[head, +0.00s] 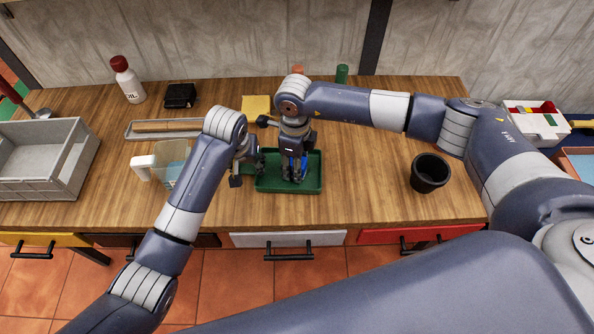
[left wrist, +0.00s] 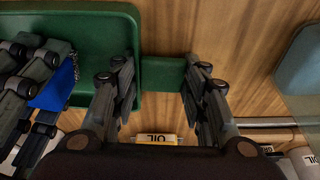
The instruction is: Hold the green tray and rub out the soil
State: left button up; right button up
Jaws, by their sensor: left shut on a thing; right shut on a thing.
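The green tray (head: 312,184) lies on the wooden table; it also shows in the left wrist view (left wrist: 105,22). My left gripper (head: 256,165) is at the tray's left end. In the left wrist view its fingers (left wrist: 158,78) are shut on the green tab (left wrist: 165,73) that sticks out from the tray. My right gripper (head: 295,174) points down over the tray, shut on a blue thing (head: 304,162), perhaps a sponge or cloth. The blue thing (left wrist: 62,90) shows between its fingers in the left wrist view. I cannot make out any soil on the tray; the grippers hide part of it.
A clear jug (head: 168,164) stands close left of my left arm. A black cup (head: 430,173) stands to the right. The table between tray and cup is clear.

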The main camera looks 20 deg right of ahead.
pick_arm(q)
jog(key=shift+a+f, duration=0.1)
pick_arm(e)
jog(key=shift+w+a+r, duration=0.15)
jog(key=shift+w+a, duration=0.05)
jog(key=shift+a, duration=0.55)
jog(key=shift+d+f, duration=0.1)
jog(key=shift+f, duration=0.15)
jog(key=shift+s+d+r, duration=0.15)
jog(key=shift+s+d, duration=0.2)
jog(key=shift+d, duration=0.5)
jog(key=shift+s+d+r, duration=0.1)
jog(key=shift+s+d, duration=0.2)
jog(key=shift+d, duration=0.55)
jog(key=shift+f, duration=0.25)
jog(key=shift+r, duration=0.25)
jog(key=shift+f, duration=0.2)
